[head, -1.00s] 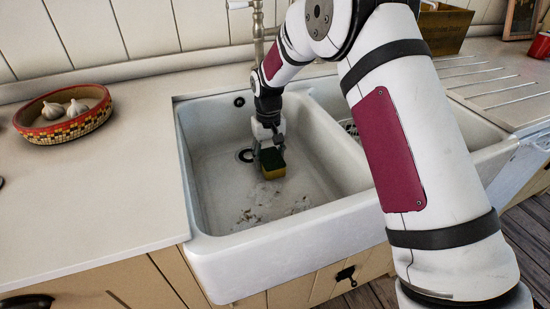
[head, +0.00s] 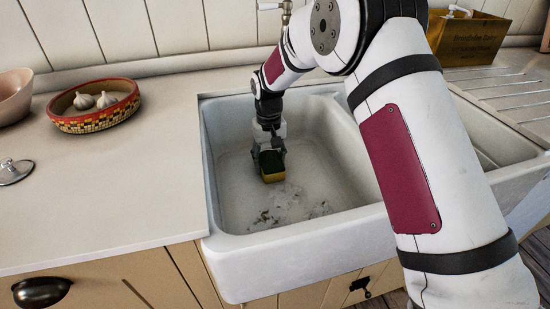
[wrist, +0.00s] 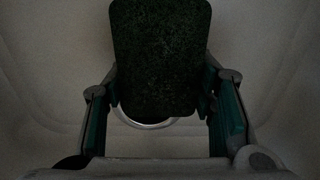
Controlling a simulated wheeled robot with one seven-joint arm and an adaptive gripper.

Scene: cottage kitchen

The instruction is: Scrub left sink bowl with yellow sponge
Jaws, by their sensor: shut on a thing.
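The left sink bowl (head: 240,201) is white, with dark grime (head: 290,205) on the front part of its floor. My gripper (head: 269,155) reaches down into the bowl and is shut on the yellow sponge (head: 272,178), which has a dark green side facing up. The sponge is low in the bowl, behind the grime; I cannot tell whether it touches the floor. In the wrist view my gripper (wrist: 160,98) has a finger on each side of the sponge (wrist: 160,50). A drain ring shows partly behind the sponge.
The right bowl (head: 490,120) is mostly hidden by my arm. On the left counter are a patterned bowl (head: 95,122) with garlic, a pink bowl (head: 14,95) and a metal lid-like object (head: 14,171). A wooden box (head: 470,38) stands back right. The front left counter is clear.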

